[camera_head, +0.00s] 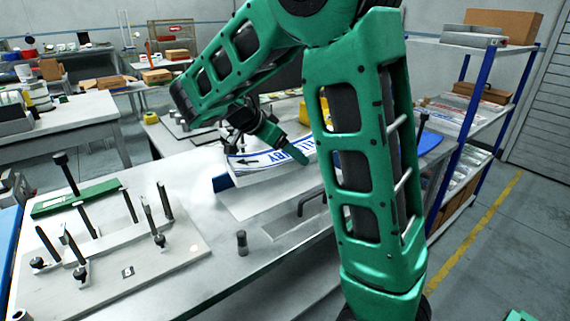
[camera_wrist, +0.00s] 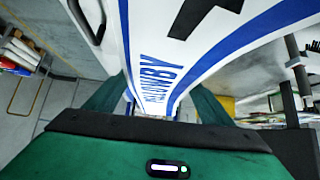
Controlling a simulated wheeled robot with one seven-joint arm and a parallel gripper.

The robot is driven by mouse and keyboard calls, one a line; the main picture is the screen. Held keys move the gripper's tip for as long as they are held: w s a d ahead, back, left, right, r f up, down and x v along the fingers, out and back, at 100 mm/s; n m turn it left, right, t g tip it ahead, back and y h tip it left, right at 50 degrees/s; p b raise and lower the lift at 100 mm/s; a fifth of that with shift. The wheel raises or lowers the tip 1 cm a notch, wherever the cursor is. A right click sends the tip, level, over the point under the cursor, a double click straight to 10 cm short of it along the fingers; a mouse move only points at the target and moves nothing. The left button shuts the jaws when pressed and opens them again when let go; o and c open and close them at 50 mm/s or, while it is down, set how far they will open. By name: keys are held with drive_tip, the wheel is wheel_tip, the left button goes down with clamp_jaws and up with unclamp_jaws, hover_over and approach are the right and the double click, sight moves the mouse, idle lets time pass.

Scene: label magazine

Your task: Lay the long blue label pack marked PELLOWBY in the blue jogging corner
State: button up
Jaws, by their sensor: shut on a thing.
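The long label pack (camera_head: 262,163) is white with blue stripes, a black arrow and blue lettering of which the end, "WBY", shows. My gripper (camera_head: 284,141) is shut on it above the table. In the wrist view the pack (camera_wrist: 155,60) runs between the two green fingers (camera_wrist: 156,108) and stretches away, slightly bowed. A small blue block (camera_head: 222,183) shows under the pack's left end. A blue surface (camera_head: 431,146) shows behind my arm at the right. I cannot tell which of these is the jogging corner; my arm hides part of that area.
A pale plate with several dark upright posts (camera_head: 130,205) and a green bar (camera_head: 76,199) stands at the left of the table (camera_head: 215,280). A short dark peg (camera_head: 241,243) stands near the front edge. Blue-framed shelves (camera_head: 480,125) stand at the right.

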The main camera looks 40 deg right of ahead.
drive_tip(key=shift+f, duration=1.85)
drive_tip(key=shift+f, duration=0.15)
drive_tip(key=o, duration=1.6)
drive_tip(key=shift+c, duration=0.2)
